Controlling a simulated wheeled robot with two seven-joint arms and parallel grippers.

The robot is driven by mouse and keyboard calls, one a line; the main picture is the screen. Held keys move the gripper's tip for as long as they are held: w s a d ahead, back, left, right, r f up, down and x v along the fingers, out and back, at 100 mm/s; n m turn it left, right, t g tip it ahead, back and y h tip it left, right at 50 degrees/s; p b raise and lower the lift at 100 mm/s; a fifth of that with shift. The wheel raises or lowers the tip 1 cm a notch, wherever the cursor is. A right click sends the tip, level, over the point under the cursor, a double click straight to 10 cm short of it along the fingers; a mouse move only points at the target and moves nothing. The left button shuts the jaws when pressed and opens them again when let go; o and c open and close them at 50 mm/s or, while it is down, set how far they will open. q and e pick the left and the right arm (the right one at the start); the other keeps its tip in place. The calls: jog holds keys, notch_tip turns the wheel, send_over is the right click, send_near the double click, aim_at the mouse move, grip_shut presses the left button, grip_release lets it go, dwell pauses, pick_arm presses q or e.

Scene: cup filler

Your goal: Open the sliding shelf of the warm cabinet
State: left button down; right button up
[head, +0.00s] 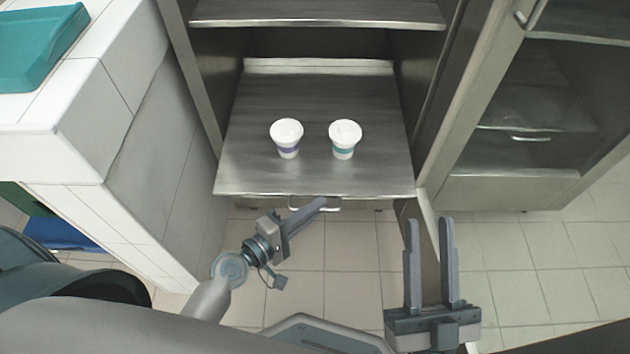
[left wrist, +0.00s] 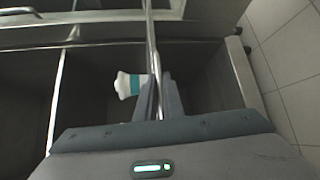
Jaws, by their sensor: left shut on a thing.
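The sliding shelf (head: 250,170) is a flat steel plate low in the warm cabinet (head: 187,80). Its front edge appears to stick out past the cabinet's side walls. A thin metal handle (head: 294,203) is at the middle of its front edge. My left gripper (head: 318,205) is shut on the handle, partly hiding it. In the left wrist view, the handle bar (left wrist: 152,50) runs between the fingers (left wrist: 160,95). My right gripper (head: 429,219) is open and empty, in front of the cabinet's right side.
A purple-banded cup (head: 287,138) and a teal-banded cup (head: 344,139) stand upright on the shelf. A tiled counter (head: 90,150) is close on the left. Another steel cabinet (head: 530,120) is on the right. The tiled floor (head: 345,250) in front is clear.

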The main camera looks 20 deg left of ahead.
pick_arm(q)
jog(key=shift+s+d, duration=0.2)
jog(key=shift+s, duration=0.6)
jog(key=shift+s+d, duration=0.25)
jog(key=shift+s, duration=0.55)
jog(key=shift+s+d, duration=0.2)
jog(key=shift+s, duration=0.6)
pick_arm(e)
jog(key=shift+w+d+r+t, duration=0.15)
jog(key=shift+d+r+t, duration=0.2)
jog(key=shift+r, duration=0.25)
pick_arm(q)
jog(key=c, duration=1.9)
grip_release()
pick_arm(e)
jog(key=shift+f, duration=0.1)
